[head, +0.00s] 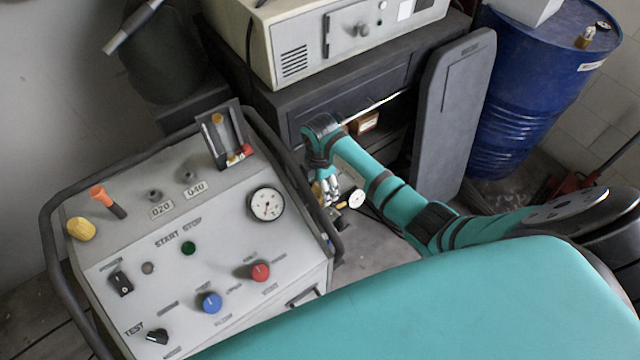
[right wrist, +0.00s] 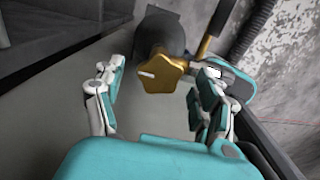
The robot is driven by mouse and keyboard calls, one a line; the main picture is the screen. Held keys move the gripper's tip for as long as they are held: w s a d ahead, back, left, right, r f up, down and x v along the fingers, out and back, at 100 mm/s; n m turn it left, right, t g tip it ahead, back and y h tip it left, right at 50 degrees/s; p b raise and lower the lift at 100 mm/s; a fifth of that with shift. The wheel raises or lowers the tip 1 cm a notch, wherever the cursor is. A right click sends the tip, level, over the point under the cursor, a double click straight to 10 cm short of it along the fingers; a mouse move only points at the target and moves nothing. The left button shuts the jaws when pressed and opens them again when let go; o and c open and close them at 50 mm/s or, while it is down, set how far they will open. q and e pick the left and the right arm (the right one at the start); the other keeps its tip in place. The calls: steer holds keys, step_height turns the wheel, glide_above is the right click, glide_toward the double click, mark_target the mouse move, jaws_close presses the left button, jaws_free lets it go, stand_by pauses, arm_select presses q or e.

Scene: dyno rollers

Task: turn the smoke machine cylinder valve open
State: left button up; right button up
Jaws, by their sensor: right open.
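The smoke machine cylinder valve has a brass, star-shaped handwheel (right wrist: 163,74) with a white mark, seen in the right wrist view on the end of a dark cylinder (right wrist: 162,32). My right gripper (right wrist: 158,82) is open, with one finger on each side of the handwheel. A gap shows on the left side; whether the right finger touches cannot be told. In the head view my right gripper (head: 328,190) is low behind the grey control console (head: 190,220), and the valve is mostly hidden there. My left gripper is not in view.
A small round gauge (head: 356,199) is close to the right gripper. A metal fitting and brass stem (right wrist: 206,45) stand beside the handwheel. A dark cabinet (head: 290,120) is behind, with a dark upright panel (head: 455,115) and a blue drum (head: 530,90) to the right.

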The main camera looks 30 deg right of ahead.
steer(key=c, duration=0.9)
steer(key=shift+c, duration=1.3)
